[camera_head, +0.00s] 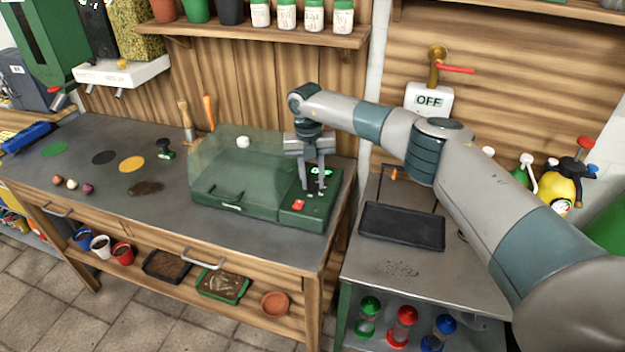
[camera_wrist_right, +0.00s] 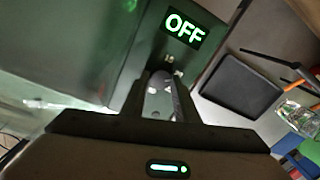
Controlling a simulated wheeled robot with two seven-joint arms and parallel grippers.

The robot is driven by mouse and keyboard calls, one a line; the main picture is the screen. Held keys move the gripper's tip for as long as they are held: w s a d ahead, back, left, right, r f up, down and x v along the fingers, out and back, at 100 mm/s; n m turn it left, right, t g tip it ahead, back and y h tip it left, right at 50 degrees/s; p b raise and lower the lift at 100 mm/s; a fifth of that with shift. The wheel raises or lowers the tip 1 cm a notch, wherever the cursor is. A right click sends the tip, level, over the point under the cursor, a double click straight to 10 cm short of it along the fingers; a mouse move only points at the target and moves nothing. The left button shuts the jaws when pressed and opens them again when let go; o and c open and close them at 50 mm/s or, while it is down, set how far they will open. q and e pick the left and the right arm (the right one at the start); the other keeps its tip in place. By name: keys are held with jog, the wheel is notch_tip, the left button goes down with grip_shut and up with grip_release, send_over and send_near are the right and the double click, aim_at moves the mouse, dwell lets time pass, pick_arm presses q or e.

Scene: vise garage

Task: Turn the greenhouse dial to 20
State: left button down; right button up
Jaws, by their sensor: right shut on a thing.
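The greenhouse (camera_head: 235,168) is a green box with a clear cover, standing on the long workbench. Its control panel (camera_head: 292,214) at the right end has a small lit display (camera_head: 321,172) and a red button (camera_head: 299,204). In the right wrist view the display (camera_wrist_right: 184,28) reads OFF. My right gripper (camera_head: 314,188) points down onto the panel. In the wrist view my right gripper (camera_wrist_right: 161,88) has its fingers closed on the grey dial (camera_wrist_right: 158,103), just below the display. The fingers hide part of the dial, and its pointer cannot be made out. My left gripper is not in view.
A black tray (camera_head: 402,227) lies on the right-hand bench. A wall box (camera_head: 428,101) marked OFF hangs below a tap (camera_head: 437,66) with a red handle. A shelf (camera_head: 262,32) with pots and jars is above. The bench left of the greenhouse is mostly open.

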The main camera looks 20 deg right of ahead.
aim_at(311, 183)
jog(key=o, duration=1.1)
jog(key=shift+c, duration=0.2)
jog(key=shift+r, duration=0.15)
jog(key=shift+w+r, duration=0.1)
jog(key=shift+r, duration=0.4)
notch_tip(311, 183, up, 5)
jog(key=shift+a+r+b, duration=0.1)
jog(key=shift+a+b, duration=0.05)
jog(key=shift+b, duration=1)
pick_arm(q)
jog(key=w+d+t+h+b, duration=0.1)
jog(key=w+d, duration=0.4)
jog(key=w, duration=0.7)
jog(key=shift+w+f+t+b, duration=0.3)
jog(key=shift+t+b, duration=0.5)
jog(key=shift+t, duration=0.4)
pick_arm(e)
notch_tip(311, 183, up, 11)
jog(key=shift+a, duration=0.3)
